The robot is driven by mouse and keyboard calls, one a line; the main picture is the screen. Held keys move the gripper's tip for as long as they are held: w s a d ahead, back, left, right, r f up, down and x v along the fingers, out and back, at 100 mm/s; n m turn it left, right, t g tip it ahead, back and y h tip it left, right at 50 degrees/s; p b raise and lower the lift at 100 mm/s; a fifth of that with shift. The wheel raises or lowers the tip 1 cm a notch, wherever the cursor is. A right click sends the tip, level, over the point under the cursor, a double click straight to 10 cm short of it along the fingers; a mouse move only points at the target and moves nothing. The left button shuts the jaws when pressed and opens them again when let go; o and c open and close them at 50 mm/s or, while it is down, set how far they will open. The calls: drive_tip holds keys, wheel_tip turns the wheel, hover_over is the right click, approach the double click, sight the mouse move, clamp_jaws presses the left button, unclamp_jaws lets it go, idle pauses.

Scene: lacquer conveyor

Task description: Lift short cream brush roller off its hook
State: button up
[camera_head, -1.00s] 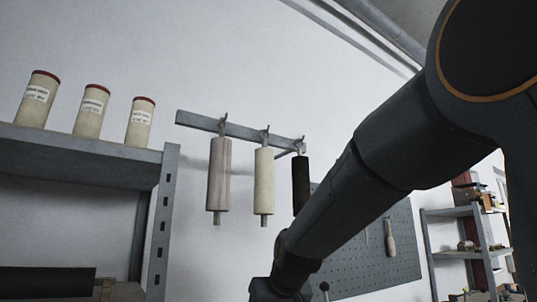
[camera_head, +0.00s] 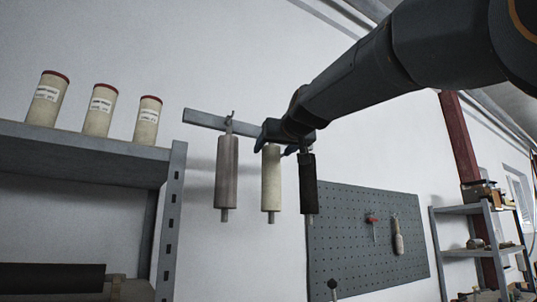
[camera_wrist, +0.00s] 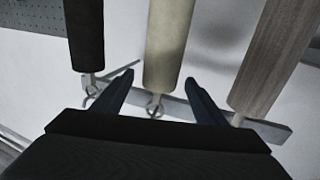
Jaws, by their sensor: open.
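The short cream brush roller (camera_head: 271,182) hangs upright from the wall rail (camera_head: 204,119), between a grey-brown roller and a black roller. In the wrist view the cream roller (camera_wrist: 167,45) shows upside down, with its ring on a hook near the rail (camera_wrist: 180,107). My gripper (camera_wrist: 160,90) is open, with one dark finger on each side of the cream roller's upper end and clear space beside it. In the head view my gripper (camera_head: 272,143) covers the roller's top and hook.
The grey-brown roller (camera_head: 227,172) and the black roller (camera_head: 308,184) hang close on either side. A metal shelf (camera_head: 80,140) with three labelled canisters stands at left. A pegboard (camera_head: 360,240) with tools is on the wall at right.

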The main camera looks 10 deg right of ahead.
drive_tip(key=w+p, duration=0.1)
drive_tip(key=w, duration=0.2)
drive_tip(key=w+p, duration=0.1)
drive_tip(key=w, duration=0.2)
drive_tip(key=shift+w+a, duration=0.2)
drive_tip(key=shift+w, duration=0.15)
drive_tip(key=shift+f, duration=0.1)
drive_tip(key=c, duration=1.2)
drive_tip(key=shift+c, duration=0.2)
drive_tip(key=shift+r+p, duration=0.85)
drive_tip(key=shift+r, duration=0.05)
drive_tip(key=shift+s, duration=0.1)
drive_tip(key=s+d+b, duration=0.2)
drive_tip(key=s+b, duration=0.4)
drive_tip(key=s, duration=0.1)
drive_tip(key=shift+s+d, duration=0.2)
drive_tip(key=shift+d, duration=0.05)
drive_tip(key=shift+r, duration=0.1)
idle(0.4)
